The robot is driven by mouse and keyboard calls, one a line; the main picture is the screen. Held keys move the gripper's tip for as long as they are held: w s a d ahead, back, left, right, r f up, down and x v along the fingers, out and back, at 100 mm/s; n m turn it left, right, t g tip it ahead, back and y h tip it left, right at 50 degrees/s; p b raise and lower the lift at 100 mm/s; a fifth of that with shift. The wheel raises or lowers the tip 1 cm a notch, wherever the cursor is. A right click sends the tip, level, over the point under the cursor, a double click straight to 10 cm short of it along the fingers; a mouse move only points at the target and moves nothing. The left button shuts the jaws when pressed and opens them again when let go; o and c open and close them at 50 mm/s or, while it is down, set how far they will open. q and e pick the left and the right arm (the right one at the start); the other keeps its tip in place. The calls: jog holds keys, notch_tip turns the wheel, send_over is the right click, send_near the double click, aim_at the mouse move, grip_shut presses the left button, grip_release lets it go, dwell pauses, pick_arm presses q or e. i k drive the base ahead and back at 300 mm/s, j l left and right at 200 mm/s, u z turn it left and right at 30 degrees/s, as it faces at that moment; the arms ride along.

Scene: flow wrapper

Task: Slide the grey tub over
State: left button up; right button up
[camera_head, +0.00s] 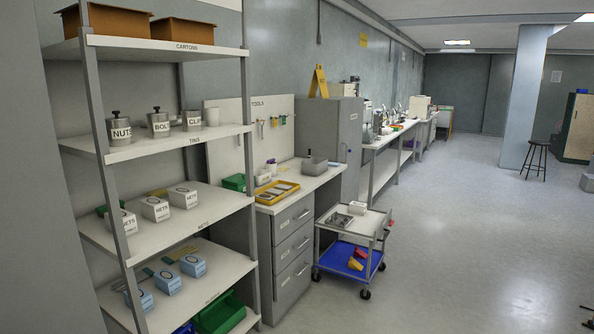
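A grey tub (314,166) stands on the white top of the drawer bench (318,181), near its back right part. It looks like an open-topped box, upright, beside the tall grey cabinet. Its inside is too small to make out. Neither of my grippers can be made out in the head view.
A yellow tray (277,192) and a green box (234,182) are on the bench left of the tub. A labelled shelf rack (105,170) stands at left. A trolley (352,238) stands right of the drawers. The floor (460,240) at right is largely clear.

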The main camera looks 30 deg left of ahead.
aim_at(314, 166)
jog(key=i+j+u, duration=0.1)
jog(key=i+u, duration=0.35)
jog(key=i, duration=3.05)
jog(key=i+u, duration=0.1)
jog(key=i, duration=1.2)
